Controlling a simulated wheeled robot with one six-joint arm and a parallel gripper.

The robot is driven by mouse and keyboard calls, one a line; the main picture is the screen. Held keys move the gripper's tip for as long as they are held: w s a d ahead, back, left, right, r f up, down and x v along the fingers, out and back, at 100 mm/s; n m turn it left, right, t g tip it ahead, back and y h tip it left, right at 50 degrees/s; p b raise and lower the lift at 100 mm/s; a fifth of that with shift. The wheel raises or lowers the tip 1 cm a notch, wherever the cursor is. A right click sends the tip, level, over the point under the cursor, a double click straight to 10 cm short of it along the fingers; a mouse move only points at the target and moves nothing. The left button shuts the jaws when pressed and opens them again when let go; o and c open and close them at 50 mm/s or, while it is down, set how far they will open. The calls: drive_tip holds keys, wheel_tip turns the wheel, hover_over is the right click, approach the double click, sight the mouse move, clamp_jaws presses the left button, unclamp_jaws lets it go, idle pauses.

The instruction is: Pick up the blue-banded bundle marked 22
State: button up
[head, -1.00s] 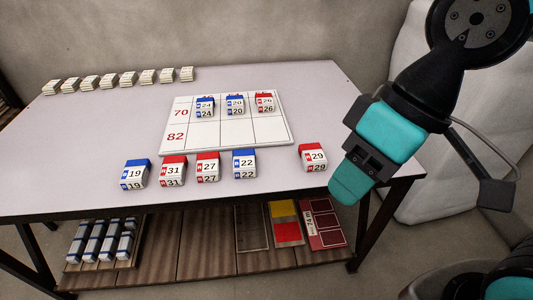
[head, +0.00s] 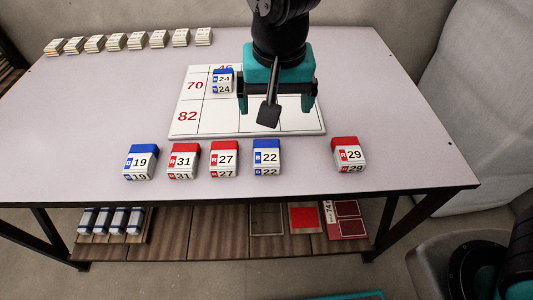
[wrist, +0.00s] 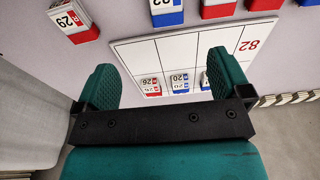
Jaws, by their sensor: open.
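The blue-banded bundle marked 22 (head: 267,157) sits upright on the table in the front row, between the red 27 bundle and a gap before the red 29. Part of it shows at the top edge of the wrist view (wrist: 166,12). My gripper (head: 275,105) is open and empty, above the white grid board and behind the 22 bundle in the head view. Its two teal fingers are spread wide in the wrist view (wrist: 161,80), with nothing held between them.
Front-row neighbours are blue 19 (head: 141,162), red 31 (head: 183,161), red 27 (head: 224,159) and red 29 (head: 348,154). The grid board (head: 186,130) holds blue 24 (head: 222,81), blue 20 (wrist: 180,81) and red 26 (wrist: 150,87). Several stacks (head: 135,41) line the back edge.

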sight(267, 151)
drive_tip(key=w+f, duration=0.1)
drive_tip(key=f, duration=0.5)
drive_tip(key=w+f+b, duration=0.1)
drive_tip(key=f, duration=0.5)
drive_tip(key=w+a+f+b, duration=0.1)
drive_tip(key=f, duration=0.4)
drive_tip(key=shift+w+f, duration=0.1)
drive_tip(key=shift+f, duration=0.3)
drive_tip(key=c, duration=1)
